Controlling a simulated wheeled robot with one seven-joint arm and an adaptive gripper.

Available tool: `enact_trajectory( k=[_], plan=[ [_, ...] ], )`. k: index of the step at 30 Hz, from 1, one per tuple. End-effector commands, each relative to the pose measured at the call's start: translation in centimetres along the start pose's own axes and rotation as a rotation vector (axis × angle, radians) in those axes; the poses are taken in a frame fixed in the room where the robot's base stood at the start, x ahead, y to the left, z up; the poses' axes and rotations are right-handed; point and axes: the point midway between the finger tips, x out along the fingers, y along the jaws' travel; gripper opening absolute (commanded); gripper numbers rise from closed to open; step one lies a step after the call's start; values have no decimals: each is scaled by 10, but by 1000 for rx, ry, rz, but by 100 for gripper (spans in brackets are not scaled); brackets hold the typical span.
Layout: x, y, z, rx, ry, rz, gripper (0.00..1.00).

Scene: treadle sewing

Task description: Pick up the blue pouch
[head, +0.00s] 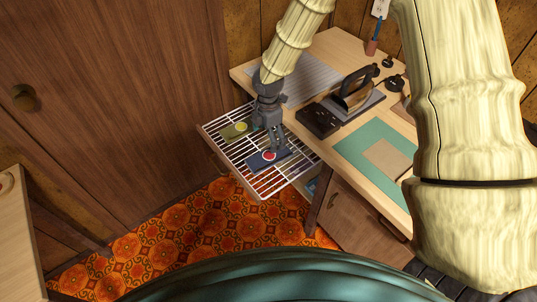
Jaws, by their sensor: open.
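The blue pouch (257,163) lies flat on a white wire rack (263,188) that juts out from the left side of the work table. It is dark blue with a round red and white mark. My gripper (275,145) points down just above the pouch's right part. Its jaws are open, and it hides some of the pouch. I cannot tell whether the fingertips touch the pouch.
An olive pouch (235,131) lies behind on the same rack. On the table (328,155) stand a dark iron (355,88), a black box (318,120) and a green mat (365,150). A wooden wall or door (110,100) rises at the left. Patterned floor (200,235) shows below.

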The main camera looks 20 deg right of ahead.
Motion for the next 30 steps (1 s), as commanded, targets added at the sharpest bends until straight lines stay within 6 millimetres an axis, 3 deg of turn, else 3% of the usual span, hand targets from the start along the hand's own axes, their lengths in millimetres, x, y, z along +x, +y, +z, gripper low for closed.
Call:
enact_trajectory(
  k=[6, 17, 30],
  plan=[
    [30, 2, -6, -8, 1, -3, 91],
    [51, 2, -5, -4, 2, -1, 91],
    [95, -1, 0, -2, 2, -1, 91]
  ],
)
